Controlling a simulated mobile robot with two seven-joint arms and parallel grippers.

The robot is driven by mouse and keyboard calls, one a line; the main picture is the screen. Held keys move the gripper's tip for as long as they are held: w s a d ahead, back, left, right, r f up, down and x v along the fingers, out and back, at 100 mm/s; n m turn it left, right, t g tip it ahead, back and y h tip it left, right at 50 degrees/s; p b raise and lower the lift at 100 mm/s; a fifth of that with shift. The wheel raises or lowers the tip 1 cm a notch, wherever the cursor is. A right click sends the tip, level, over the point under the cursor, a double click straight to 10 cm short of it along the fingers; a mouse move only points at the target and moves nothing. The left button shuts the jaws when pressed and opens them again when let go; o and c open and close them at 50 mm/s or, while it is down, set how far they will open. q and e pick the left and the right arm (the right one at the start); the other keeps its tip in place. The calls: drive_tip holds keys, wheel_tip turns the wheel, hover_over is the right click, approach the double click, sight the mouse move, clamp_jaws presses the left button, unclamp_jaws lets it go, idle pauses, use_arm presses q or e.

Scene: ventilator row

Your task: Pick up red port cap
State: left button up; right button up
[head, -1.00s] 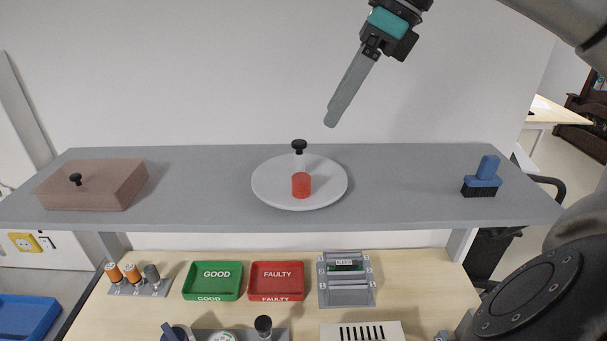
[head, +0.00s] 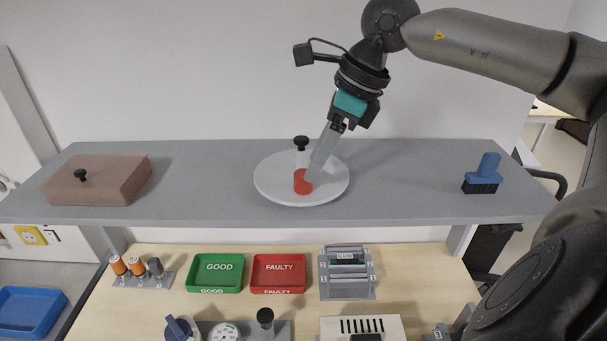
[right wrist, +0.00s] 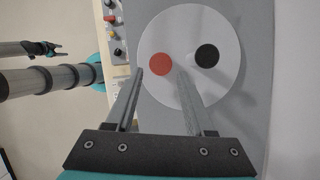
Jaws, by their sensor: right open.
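The red port cap (head: 300,184) is a short cylinder standing on a round white plate (head: 272,190) on the grey shelf. My right gripper (head: 311,178) reaches down to it from the upper right, and a finger hides part of its right side. In the right wrist view the red cap (right wrist: 160,64) shows between the two open fingertips (right wrist: 159,72), slightly beyond them. I cannot tell whether they touch it. The right gripper is open and empty.
A clear piece with a black knob (head: 301,141) stands right behind the cap on the plate. Green (head: 215,272) and red (head: 278,273) trays lie on the bench below.

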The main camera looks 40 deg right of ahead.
sight(303, 182)
drive_tip(key=shift+p+x, duration=0.5)
drive_tip(key=shift+x, duration=1.4)
drive_tip(key=shift+w+a, duration=0.1)
clamp_jaws()
